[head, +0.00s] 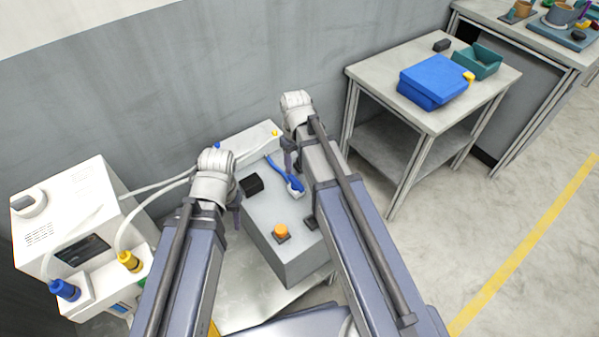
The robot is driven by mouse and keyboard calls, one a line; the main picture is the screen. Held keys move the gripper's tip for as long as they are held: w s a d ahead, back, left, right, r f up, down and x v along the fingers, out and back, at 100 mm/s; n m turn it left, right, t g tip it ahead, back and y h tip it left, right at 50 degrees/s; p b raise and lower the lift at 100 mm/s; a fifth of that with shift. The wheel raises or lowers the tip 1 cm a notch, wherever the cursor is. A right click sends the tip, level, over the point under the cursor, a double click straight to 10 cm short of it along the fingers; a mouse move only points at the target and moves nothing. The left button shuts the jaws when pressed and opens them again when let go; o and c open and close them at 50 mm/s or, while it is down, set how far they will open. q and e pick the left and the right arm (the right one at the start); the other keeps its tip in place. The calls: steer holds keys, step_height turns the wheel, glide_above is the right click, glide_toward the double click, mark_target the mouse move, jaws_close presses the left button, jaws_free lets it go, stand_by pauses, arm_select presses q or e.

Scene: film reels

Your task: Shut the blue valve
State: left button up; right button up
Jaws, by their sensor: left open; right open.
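A blue knob (66,290) sits on the front of the white machine at the lower left, beside a yellow knob (130,261); a pale hose runs up from each. A blue lever (284,174) with a blue and white end lies on the grey box in the middle. I cannot tell for certain which blue part is the valve, or how far it is turned. My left gripper (237,212) is open, at the left side of the grey box, mostly hidden by its wrist. My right gripper (289,158) is open above the far part of the box, close to the lever.
The grey box (262,212) also carries an orange button (281,231) and a black block (251,185). The white machine (80,210) stands against the wall. A side table (395,66) at right holds a blue case (433,80) and a teal tray (477,62). Floor at right is clear.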

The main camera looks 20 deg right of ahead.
mark_target(296, 181)
steer(key=shift+f+b, duration=3.9)
steer(key=shift+b, duration=0.05)
jaws_close()
